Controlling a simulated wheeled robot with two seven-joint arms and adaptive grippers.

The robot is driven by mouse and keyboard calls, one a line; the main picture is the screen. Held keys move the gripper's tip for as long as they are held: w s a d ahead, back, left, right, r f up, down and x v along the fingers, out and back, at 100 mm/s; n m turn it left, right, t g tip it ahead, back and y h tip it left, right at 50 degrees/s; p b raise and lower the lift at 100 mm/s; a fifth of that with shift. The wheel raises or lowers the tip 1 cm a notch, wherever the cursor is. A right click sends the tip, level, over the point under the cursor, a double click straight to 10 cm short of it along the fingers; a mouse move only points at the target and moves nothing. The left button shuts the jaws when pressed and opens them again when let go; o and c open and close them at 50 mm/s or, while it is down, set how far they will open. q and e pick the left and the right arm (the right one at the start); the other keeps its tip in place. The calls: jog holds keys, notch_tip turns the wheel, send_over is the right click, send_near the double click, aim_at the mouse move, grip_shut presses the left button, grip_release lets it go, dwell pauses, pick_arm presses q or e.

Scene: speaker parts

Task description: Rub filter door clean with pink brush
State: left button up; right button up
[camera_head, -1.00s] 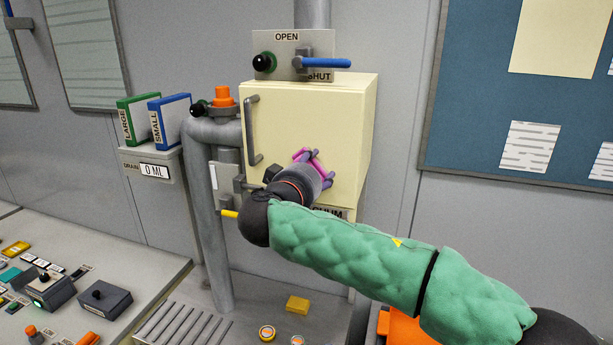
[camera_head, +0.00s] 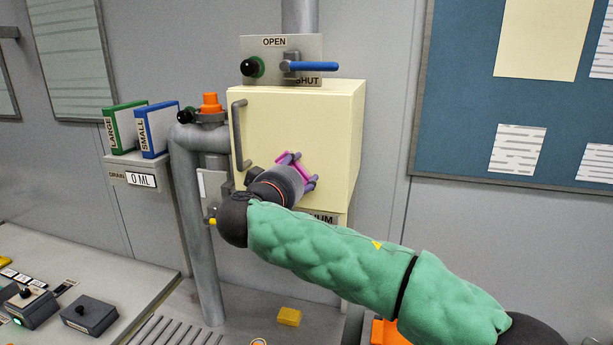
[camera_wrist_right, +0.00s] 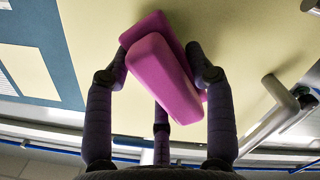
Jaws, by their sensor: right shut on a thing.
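The filter door is the cream front (camera_head: 285,125) of a box on the wall, closed, with a grey bar handle (camera_head: 239,134) on its left side. My right gripper (camera_head: 301,170) is at the door's lower right part, shut on the pink brush (camera_head: 295,165). In the right wrist view the pink brush (camera_wrist_right: 165,75) sits between the dark fingers, against or very close to the cream surface (camera_wrist_right: 230,45); exact contact is hard to tell. No clear dirt shows on the door. My left gripper is not in view.
A blue lever (camera_head: 313,66) on an OPEN/SHUT plate is above the box. A grey pipe with an orange cap (camera_head: 210,103) stands left of it. A yellow block (camera_head: 289,316) lies below. A control desk is at lower left.

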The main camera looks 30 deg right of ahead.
jog(key=shift+w+a, duration=0.4)
jog(key=shift+w, duration=0.05)
jog(key=shift+s, duration=0.1)
jog(key=shift+f+b+v, duration=0.15)
jog(key=shift+b+v, duration=0.6)
jog(key=shift+v, duration=0.7)
jog(key=shift+f+b+v, duration=0.1)
jog(key=shift+b+v, duration=0.6)
jog(key=shift+v, duration=0.8)
jog(key=shift+s, duration=0.1)
jog(key=b+v, duration=0.1)
jog(key=v, duration=0.2)
jog(key=shift+d+f, duration=0.1)
jog(key=shift+f, duration=0.1)
